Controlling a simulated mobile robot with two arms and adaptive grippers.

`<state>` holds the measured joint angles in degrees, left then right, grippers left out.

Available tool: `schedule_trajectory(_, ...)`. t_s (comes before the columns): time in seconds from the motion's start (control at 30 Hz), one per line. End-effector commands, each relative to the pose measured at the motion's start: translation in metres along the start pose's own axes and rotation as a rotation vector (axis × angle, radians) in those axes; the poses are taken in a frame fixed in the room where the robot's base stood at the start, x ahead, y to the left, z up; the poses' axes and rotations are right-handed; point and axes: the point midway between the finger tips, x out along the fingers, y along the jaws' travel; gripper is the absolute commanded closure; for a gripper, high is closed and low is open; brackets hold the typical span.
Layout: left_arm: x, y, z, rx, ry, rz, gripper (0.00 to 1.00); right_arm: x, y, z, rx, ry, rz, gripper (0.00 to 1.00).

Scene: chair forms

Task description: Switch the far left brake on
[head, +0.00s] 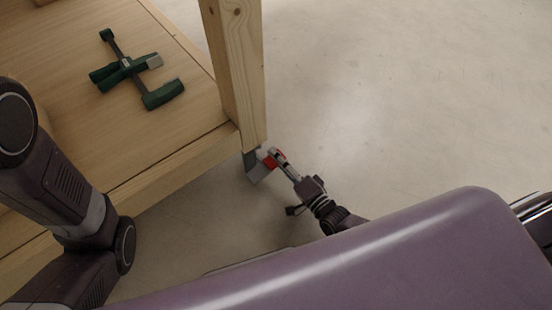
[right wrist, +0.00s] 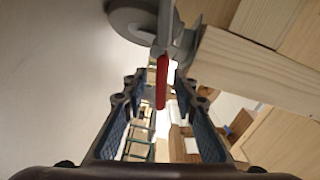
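The caster (head: 258,170) is at the foot of the wooden leg, and its red brake lever (head: 270,160) sticks out toward my right gripper (head: 279,157). In the right wrist view the grey caster wheel (right wrist: 136,20) is at the top. The red brake lever (right wrist: 162,82) points down between the two fingers of my right gripper (right wrist: 159,84). These fingers are open, with a gap on both sides of the lever. My left arm shows at the left of the head view, but its gripper is out of sight.
A wooden table leg (head: 235,70) rises above the caster, beside a wooden shelf (head: 60,120). Green and grey clamps (head: 130,70) lie on this shelf. The pale floor (head: 400,100) to the right of the leg is clear.

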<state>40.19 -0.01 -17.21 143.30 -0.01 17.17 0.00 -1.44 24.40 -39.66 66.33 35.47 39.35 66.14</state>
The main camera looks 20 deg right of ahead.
Motion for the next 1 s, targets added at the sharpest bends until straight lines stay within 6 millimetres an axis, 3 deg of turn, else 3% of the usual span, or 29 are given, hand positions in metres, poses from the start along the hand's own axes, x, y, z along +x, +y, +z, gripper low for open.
schedule_trajectory(0.33, -0.0017, 0.0005, -0.0006, 0.000, 0.001, 0.000, 0.48, 0.0051, -0.0007, -0.0001, 0.000, 0.000, 0.000, 0.75)
schedule_trajectory(0.57, -0.0018, 0.0006, -0.0006, 0.000, 0.000, 0.001, 0.48, 0.0049, -0.0005, 0.0000, -0.001, 0.000, 0.000, 1.00)
schedule_trajectory(1.0, -0.0062, 0.0014, -0.0018, 0.000, 0.000, 0.001, 0.48, 0.0046, 0.0031, -0.0001, 0.044, 0.000, 0.000, 1.00)
